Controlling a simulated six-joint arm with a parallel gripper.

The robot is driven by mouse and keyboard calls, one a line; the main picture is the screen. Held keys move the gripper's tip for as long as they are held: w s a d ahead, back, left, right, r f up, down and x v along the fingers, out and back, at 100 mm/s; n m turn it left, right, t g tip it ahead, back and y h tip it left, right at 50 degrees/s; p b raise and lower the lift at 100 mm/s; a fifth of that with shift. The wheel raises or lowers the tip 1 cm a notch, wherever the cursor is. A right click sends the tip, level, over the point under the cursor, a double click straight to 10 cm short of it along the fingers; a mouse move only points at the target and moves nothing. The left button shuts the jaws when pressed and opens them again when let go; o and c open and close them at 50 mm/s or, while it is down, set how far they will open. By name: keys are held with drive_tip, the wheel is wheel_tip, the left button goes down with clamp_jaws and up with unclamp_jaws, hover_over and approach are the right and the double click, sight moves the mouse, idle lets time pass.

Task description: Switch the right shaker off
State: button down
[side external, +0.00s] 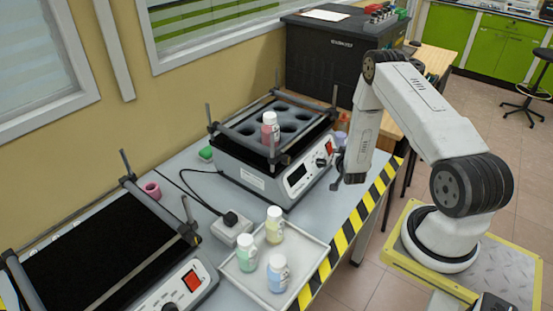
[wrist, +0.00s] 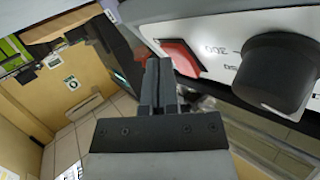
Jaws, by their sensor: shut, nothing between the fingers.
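The right shaker (side external: 262,183) stands on the grey bench, with a dark holed rack on top holding a red bottle (side external: 270,128). Its front panel has a display, a black knob (side external: 321,162) and a red switch (side external: 329,148). In the wrist view the red switch (wrist: 182,58) is just right of my fingertips, and the large black knob (wrist: 276,72) is further right. My gripper (wrist: 158,75) is shut and empty, close in front of the panel. I cannot tell whether it touches the switch. In the side view my gripper (side external: 338,168) is beside the panel's right end.
The left shaker (side external: 188,285), with its own red switch, is at the lower left. A white tray (side external: 238,279) with three capped bottles stands between the shakers, near the striped bench edge. A power adapter (side external: 231,230) and cable lie behind the tray. A black box (side external: 325,60) stands behind.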

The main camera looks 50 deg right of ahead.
drive_tip(key=shift+s+r, duration=0.1)
drive_tip(key=shift+s, duration=0.05)
drive_tip(key=shift+s+r, duration=0.35)
drive_tip(key=shift+s, duration=0.1)
drive_tip(key=shift+s+r, duration=0.1)
drive_tip(key=shift+s, duration=0.05)
idle(0.3)
drive_tip(key=s+r, duration=0.1)
drive_tip(key=s, duration=0.1)
drive_tip(key=s+r, duration=0.1)
drive_tip(key=shift+s+r, duration=0.35)
drive_tip(key=shift+s, duration=0.05)
idle(0.5)
